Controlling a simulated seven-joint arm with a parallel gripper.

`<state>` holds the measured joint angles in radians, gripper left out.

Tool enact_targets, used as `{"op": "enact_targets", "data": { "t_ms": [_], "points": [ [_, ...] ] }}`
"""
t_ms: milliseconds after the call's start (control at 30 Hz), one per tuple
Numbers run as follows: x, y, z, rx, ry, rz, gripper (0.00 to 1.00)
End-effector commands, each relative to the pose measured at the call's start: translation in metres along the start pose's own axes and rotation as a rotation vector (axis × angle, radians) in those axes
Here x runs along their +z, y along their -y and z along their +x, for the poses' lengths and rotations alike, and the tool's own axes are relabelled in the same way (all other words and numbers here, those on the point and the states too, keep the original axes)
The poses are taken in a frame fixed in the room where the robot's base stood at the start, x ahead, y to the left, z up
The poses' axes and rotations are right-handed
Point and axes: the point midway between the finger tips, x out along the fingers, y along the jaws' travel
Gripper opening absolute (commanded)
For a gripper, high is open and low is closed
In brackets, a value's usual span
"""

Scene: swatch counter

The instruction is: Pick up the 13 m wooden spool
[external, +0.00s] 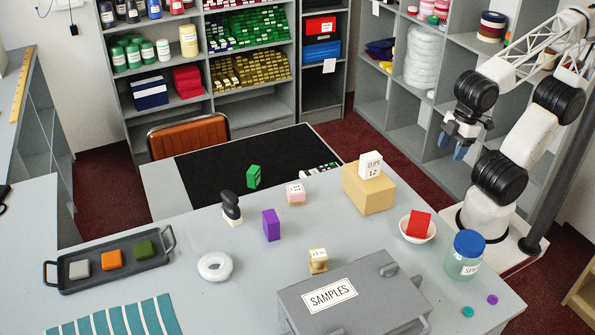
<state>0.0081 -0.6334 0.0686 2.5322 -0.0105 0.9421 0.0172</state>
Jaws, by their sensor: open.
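A small wooden spool (318,261) stands upright on the grey counter, just behind the grey SAMPLES box. It has pale wood ends and a white label whose small print is hard to read. My gripper (452,146) is open and empty, with blue fingertips pointing down. It is raised at the upper right, well away from the spool and in front of the shelving. Nothing covers the front of the spool in this view.
The SAMPLES box (352,300) stands close in front of the spool. A cardboard box (368,193) with a white block, a bowl (417,236) with a red block, and a glass jar (463,262) stand to the right. A purple block (271,226) and white ring (215,266) are left.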

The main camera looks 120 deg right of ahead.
Motion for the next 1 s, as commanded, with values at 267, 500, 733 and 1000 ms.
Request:
{"op": "enact_targets", "data": {
  "t_ms": [267,500,733,1000],
  "points": [
    [0.0,0.0,0.0,0.0,0.0,0.0,0.61],
    [0.0,0.0,0.0,0.0,0.0,0.0,0.74],
    [-0.001,0.0,0.0,-0.003,0.003,0.005,0.74],
    [-0.02,0.007,0.004,-0.054,0.048,0.095,0.74]
  ]
}}
